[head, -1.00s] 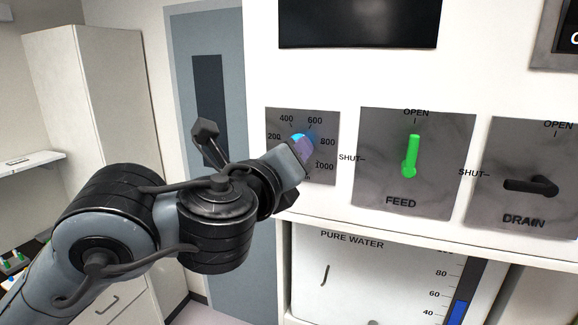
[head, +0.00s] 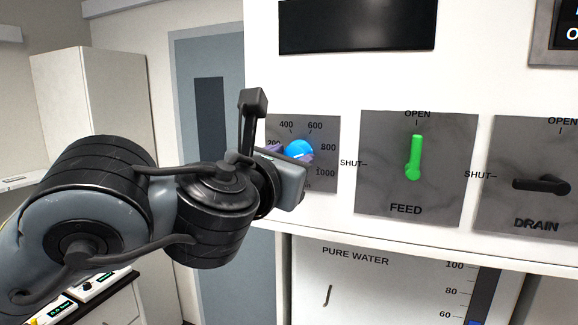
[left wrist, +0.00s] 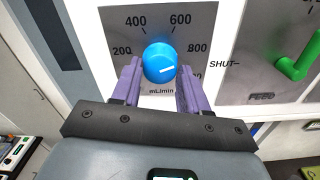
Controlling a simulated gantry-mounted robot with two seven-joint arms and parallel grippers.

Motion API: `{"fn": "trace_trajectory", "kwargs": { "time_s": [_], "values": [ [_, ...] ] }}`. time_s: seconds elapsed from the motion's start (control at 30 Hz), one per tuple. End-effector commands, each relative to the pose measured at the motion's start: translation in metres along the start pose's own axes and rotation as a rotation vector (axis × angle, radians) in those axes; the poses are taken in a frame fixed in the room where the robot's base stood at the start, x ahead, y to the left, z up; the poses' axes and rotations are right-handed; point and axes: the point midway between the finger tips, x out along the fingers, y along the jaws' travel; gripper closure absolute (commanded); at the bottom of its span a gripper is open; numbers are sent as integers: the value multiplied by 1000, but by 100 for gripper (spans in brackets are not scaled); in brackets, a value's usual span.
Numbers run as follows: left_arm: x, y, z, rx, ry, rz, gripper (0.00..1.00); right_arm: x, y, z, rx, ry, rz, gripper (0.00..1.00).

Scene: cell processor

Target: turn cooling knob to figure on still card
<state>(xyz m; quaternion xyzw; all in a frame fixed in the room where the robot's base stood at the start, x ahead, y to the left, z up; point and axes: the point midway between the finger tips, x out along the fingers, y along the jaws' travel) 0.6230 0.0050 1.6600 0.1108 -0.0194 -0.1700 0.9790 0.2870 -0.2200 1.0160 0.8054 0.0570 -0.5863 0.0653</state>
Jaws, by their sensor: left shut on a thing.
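The blue cooling knob (head: 299,150) sits on a grey dial plate (head: 327,178) marked 200 to 1000, left of the FEED plate. In the left wrist view the round knob (left wrist: 160,62) has a white line pointing right and slightly up, toward the 800 side; the exact figure is hard to tell. My left gripper (head: 291,154) is at the plate, its purple fingers on either side of the knob and shut on it. In the left wrist view the fingers (left wrist: 158,84) partly hide the lower dial marks. No still card can be made out. My right gripper is not in view.
The FEED plate has a green handle (head: 414,158) pointing up to OPEN. The DRAIN plate has a black handle (head: 541,185) pointing left to SHUT. A pure water gauge (head: 400,285) is below. A dark screen (head: 357,25) is above.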

Motion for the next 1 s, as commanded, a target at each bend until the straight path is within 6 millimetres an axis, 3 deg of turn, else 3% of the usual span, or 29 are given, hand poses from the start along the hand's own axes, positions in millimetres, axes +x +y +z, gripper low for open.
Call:
{"fn": "trace_trajectory", "kwargs": {
  "time_s": [0.3,0.77,0.8,0.93,1.0],
  "values": [
    [0,0,0,93,0,1,87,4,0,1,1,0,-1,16],
    [0,0,0,103,1,1,87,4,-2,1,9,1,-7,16],
    [0,0,0,103,1,0,50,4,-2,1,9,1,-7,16],
    [0,0,0,102,0,0,31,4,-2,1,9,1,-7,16],
    [0,0,0,102,0,0,31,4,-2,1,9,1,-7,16]
  ]
}}
